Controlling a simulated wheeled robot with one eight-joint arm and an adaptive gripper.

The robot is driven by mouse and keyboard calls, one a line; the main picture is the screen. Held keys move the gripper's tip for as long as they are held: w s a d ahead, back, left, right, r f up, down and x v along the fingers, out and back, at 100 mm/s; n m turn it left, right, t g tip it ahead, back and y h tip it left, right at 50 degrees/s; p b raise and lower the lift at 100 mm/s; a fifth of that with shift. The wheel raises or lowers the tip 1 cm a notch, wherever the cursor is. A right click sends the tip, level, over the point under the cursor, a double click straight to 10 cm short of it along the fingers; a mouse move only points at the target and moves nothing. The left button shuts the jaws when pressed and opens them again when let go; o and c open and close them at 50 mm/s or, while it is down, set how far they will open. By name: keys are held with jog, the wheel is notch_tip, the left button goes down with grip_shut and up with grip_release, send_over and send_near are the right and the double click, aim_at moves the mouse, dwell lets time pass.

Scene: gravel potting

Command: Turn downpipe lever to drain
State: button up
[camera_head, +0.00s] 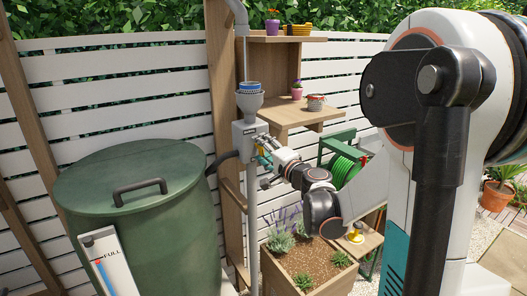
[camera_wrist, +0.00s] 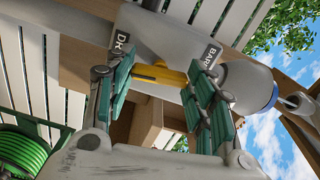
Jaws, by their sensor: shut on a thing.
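The grey downpipe box (camera_head: 239,137) sits on the fence post above the barrel's right side, under a grey funnel (camera_head: 249,101). In the wrist view the box (camera_wrist: 167,33) carries two dark labels: one starting "DR" (camera_wrist: 121,41) at left and one starting "BARR" (camera_wrist: 209,56) at right. The yellow lever (camera_wrist: 160,74) lies between my green-padded fingers, roughly crosswise and nearer the box's middle than either end. My gripper (camera_wrist: 162,88) is shut on it. In the head view my gripper (camera_head: 263,163) is at the box's right side and hides most of the lever.
A green rain barrel (camera_head: 140,205) with a FULL gauge (camera_head: 109,262) stands at left, joined to the box by a black hose (camera_head: 221,160). A wooden planter (camera_head: 300,275), shelves (camera_head: 290,117) and a green hose reel (camera_head: 346,167) are close to my arm.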

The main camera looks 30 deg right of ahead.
jog(key=shift+m, duration=0.8)
jog(key=o, duration=1.1)
jog(key=shift+c, duration=0.2)
jog(key=s, duration=1.2)
jog(key=shift+d, duration=0.2)
